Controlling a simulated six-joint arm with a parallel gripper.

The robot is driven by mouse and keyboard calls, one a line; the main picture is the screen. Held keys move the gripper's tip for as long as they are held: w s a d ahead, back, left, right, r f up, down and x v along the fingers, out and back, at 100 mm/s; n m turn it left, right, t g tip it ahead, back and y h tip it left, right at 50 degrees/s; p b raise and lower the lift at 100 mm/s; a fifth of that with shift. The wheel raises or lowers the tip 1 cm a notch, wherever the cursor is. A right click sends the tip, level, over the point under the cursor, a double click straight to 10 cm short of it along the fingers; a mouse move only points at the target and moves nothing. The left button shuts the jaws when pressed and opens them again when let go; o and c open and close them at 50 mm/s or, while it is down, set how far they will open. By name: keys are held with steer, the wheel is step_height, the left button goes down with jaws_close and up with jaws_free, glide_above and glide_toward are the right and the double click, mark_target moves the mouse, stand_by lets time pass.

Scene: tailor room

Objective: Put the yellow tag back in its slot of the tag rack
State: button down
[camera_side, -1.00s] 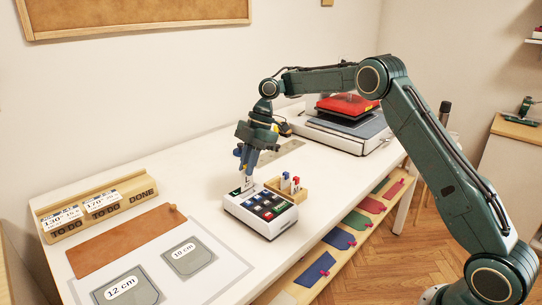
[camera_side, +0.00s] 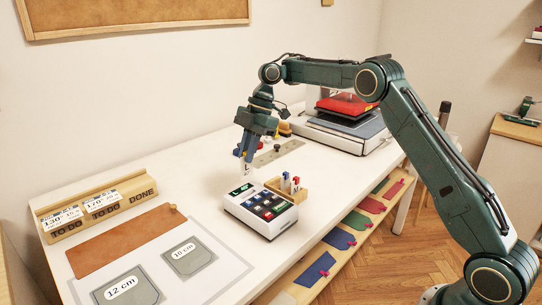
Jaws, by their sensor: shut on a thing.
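My gripper (camera_side: 246,157) points down above the far left corner of a white keypad device. It is shut on a small white tag (camera_side: 247,169) with a dark mark; the jaws hide its top, and I see no yellow on it. The tag hangs upright, apart from the device. A small wooden box (camera_side: 297,198), which looks like the tag rack, stands right behind the device. It holds white tags with blue (camera_side: 286,177) and red (camera_side: 296,181) tops. Its slots are too small to make out.
The white device (camera_side: 262,226) has a green display and dark keys. A wooden TO DO/DONE rack (camera_side: 130,203), a brown mat (camera_side: 125,240) and grey templates lie to the left. A red-topped press (camera_side: 346,104) stands at the back. The table left of my gripper is clear.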

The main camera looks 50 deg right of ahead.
stand_by(0.4)
steer(key=w+d+f+m+t+h, duration=0.2)
steer(key=w+d+m+h, duration=0.15)
steer(key=m, duration=0.65)
steer(key=w+d+f+m+t+h, duration=0.2)
steer(key=w+m, duration=0.2)
steer(key=m, duration=0.5)
steer(key=s+d+m+g+h, duration=0.3)
steer(key=s+d+m, duration=0.3)
steer(key=m, duration=1.1)
steer(key=shift+d+g, duration=0.3)
steer(key=shift+g, duration=0.4)
steer(key=shift+s+h, duration=0.1)
steer(key=shift+h, duration=0.15)
steer(key=shift+f, duration=1.5)
